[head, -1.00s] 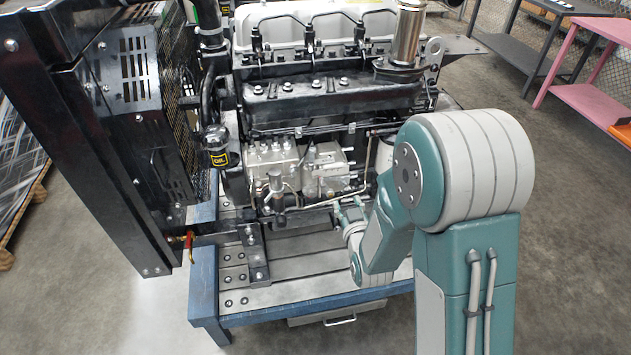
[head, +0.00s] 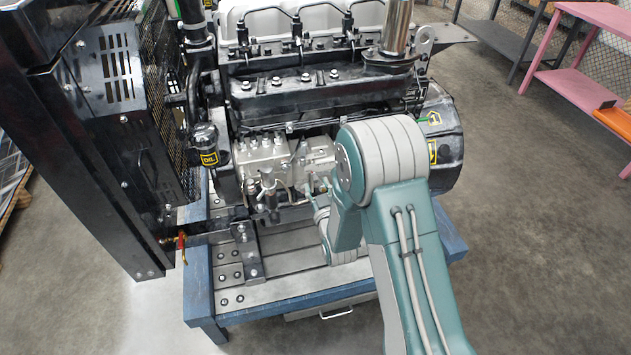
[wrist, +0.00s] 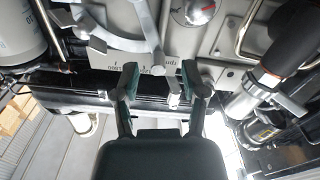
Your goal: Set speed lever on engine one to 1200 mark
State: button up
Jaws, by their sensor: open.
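In the head view the engine (head: 310,95) stands on a blue-edged bench, with its silver pump block (head: 262,155) at the front. My arm reaches in from the right and my gripper (head: 310,193) is close to the pump's right side, small and partly hidden there. In the wrist view my gripper (wrist: 160,78) is open, its two fingertips apart. A grey lever-like arm (wrist: 148,25) with a curved bracket lies just beyond the fingertips. A pale plate with small upside-down lettering (wrist: 182,66) shows between and behind them; I cannot read the marks surely. No contact is visible.
A white cylinder (wrist: 18,35) is at left. A black radiator frame (head: 85,130) stands left of the engine.

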jog(key=shift+x, duration=0.95)
jog(key=shift+d, duration=0.1)
grip_shut()
jog(key=shift+w+d+r+m, duration=0.15)
jog(key=shift+d+m, duration=0.25)
jog(key=shift+m, duration=0.35)
jog(key=shift+w+d+r+m, duration=0.15)
jog(key=shift+d+m, duration=0.2)
jog(key=shift+m, duration=0.4)
grip_release()
jog(key=shift+s, duration=0.1)
